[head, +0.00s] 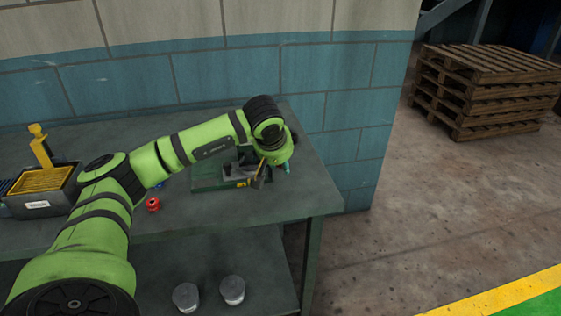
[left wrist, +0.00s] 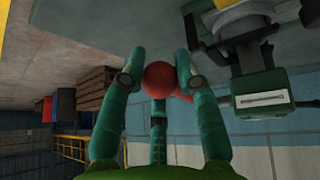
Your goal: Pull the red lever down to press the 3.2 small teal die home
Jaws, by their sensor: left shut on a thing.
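My left gripper (left wrist: 159,70) is shut on the red ball knob of the red lever (left wrist: 162,78) in the left wrist view, one teal finger on each side. A short piece of red shaft runs from the knob to the right behind a finger. In the head view my left gripper (head: 286,168) is at the right end of the press (head: 235,172), mostly hidden by my wrist, and the lever is hidden there. The press body also shows at right in the left wrist view (left wrist: 262,92). I cannot make out the small teal die. My right gripper is not in view.
The press stands on a grey workbench (head: 225,215) near its right end. A small red piece (head: 153,204) and a blue one (head: 160,185) lie left of it. A bin with yellow contents (head: 40,197) is at far left. Two grey cylinders (head: 232,290) stand on the lower shelf.

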